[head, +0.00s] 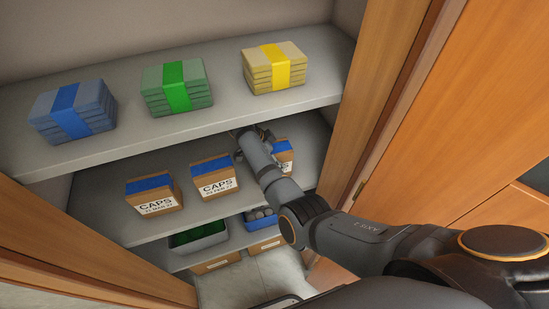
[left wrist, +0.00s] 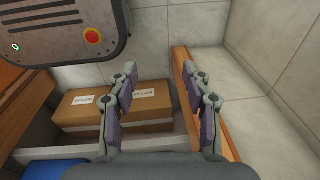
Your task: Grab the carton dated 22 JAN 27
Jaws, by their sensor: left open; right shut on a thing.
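Three brown CAPS cartons with blue top bands are on the middle shelf in the head view: a left carton (head: 154,194), a middle carton (head: 214,177) and a right carton (head: 284,156). Their dates are too small to read surely; the right carton's label is mostly hidden by my right arm. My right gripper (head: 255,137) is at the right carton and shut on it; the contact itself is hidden. My left gripper (left wrist: 163,95) is open and empty in the left wrist view, above two boxes, and is not in the head view.
The upper shelf (head: 210,115) holds blue (head: 72,112), green (head: 176,88) and yellow-banded (head: 273,67) stacks. Lower bins (head: 198,236) sit beneath.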

